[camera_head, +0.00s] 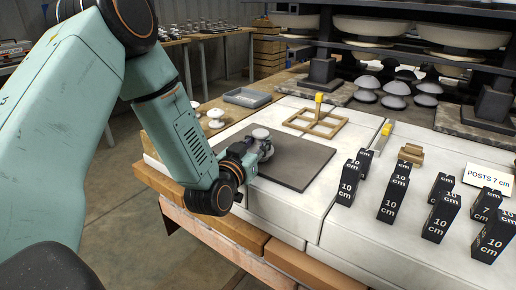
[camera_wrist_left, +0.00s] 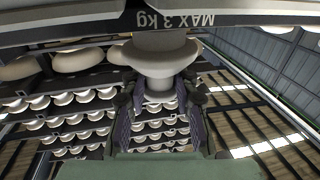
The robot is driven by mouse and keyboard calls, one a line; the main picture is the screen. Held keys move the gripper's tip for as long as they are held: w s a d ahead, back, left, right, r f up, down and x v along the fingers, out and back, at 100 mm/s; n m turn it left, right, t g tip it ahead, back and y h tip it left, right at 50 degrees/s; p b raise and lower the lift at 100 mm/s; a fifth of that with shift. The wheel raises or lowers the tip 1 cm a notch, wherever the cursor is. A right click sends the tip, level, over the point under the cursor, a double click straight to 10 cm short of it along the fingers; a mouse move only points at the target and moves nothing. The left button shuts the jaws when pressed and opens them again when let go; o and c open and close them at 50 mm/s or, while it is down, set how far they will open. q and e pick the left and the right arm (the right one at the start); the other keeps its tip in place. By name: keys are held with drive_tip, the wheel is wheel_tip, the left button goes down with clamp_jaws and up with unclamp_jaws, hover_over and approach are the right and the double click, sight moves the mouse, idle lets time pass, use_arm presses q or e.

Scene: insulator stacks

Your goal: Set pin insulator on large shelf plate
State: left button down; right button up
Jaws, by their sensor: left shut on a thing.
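My left gripper (camera_head: 253,150) is shut on a pale pin insulator (camera_head: 261,134) at the left edge of the dark, flat shelf plate (camera_head: 297,166). The plate lies on white blocks. In the left wrist view, the fingers (camera_wrist_left: 160,98) close on the insulator's narrow part (camera_wrist_left: 158,84), and its wide disc (camera_wrist_left: 152,52) is beside the plate's edge (camera_wrist_left: 215,20), marked "MAX 3 kg" upside down. I cannot tell whether the insulator touches the plate. Gripper and arm hide part of it in the head view. My right gripper is not in view.
Several black posts marked in cm (camera_head: 390,193) stand right of the plate, by a "POSTS 7 cm" sign (camera_head: 489,179). A wooden frame with a yellow-topped upright (camera_head: 316,124) stands behind the plate. White insulators (camera_head: 215,118) and a grey tray (camera_head: 247,97) are behind left. The plate's top is bare.

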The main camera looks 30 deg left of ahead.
use_arm(q)
drive_tip(key=shift+w+f, duration=0.1)
drive_tip(key=shift+w, duration=0.05)
drive_tip(key=shift+f, duration=0.1)
drive_tip(key=c, duration=1)
unclamp_jaws()
drive_tip(key=shift+c, duration=0.2)
